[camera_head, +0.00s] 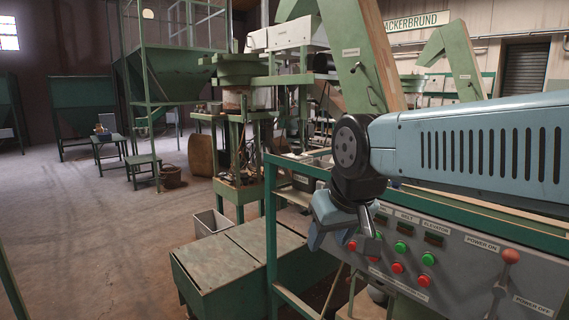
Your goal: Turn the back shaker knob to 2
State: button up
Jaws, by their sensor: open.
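My gripper (343,244) hangs at the end of my blue arm in front of the left part of a grey control panel (465,287). Its fingers point down and are apart, with nothing seen between them. The panel has green buttons, red buttons and labels reading BELT, ELEVATOR, POWER ON and POWER OFF. I cannot make out a back shaker knob or a number 2. My gripper and arm hide part of the panel's left end, and I cannot tell whether the gripper touches it.
A power lever (507,267) with a reddish ball stands at the panel's right. A green rail frame (272,225) stands left of the gripper, with a low green box (225,262) beyond. Green hoppers (165,72) stand farther back. The floor at left is open.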

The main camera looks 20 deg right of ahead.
aim_at(297, 151)
jog(key=i, duration=1)
jog(key=z, duration=0.45)
